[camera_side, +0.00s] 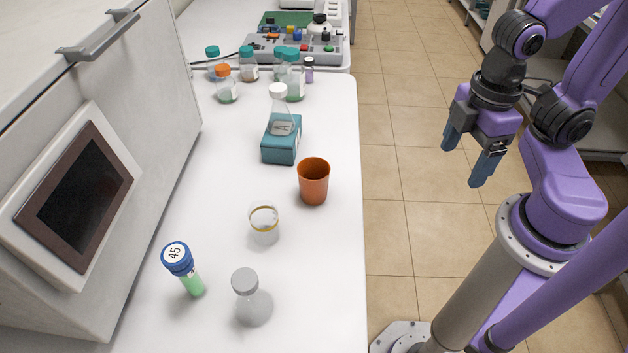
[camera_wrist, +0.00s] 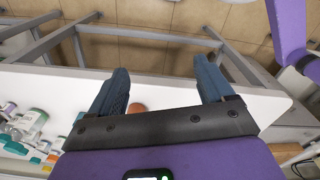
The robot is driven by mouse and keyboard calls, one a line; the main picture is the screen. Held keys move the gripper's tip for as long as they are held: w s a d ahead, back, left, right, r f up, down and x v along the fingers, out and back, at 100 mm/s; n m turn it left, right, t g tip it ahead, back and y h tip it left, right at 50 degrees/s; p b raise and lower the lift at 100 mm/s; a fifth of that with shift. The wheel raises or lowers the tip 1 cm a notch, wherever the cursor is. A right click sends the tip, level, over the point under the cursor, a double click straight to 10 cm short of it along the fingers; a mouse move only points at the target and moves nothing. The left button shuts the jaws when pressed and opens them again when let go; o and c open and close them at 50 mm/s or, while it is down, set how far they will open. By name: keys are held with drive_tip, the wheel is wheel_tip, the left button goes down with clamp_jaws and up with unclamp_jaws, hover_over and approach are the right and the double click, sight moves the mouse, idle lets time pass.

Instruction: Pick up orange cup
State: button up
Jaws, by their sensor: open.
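The orange cup (camera_side: 313,182) stands upright on the white table, near its right edge in the side view. In the wrist view a small part of the orange cup (camera_wrist: 137,108) shows between my fingers, beyond the dark gripper bar that hides the rest. My gripper (camera_side: 466,164) is open and empty. It hangs in the air off the right side of the table, well apart from the cup. Its two blue fingers also show spread apart in the wrist view (camera_wrist: 163,85).
A clear beaker with a yellow band (camera_side: 264,223) stands just left of the cup. Behind it a flask sits on a teal block (camera_side: 281,140). A blue-capped tube (camera_side: 184,268) and a grey-stoppered flask (camera_side: 251,298) stand nearer. Several capped bottles stand at the back. A large machine (camera_side: 85,170) borders the left.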

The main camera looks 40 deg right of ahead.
drive_tip(key=shift+o, duration=0.4)
drive_tip(key=n+t+h, duration=1)
drive_tip(key=n, duration=0.5)
approach(314, 166)
drive_tip(key=x, duration=0.9)
drive_tip(key=c, duration=1)
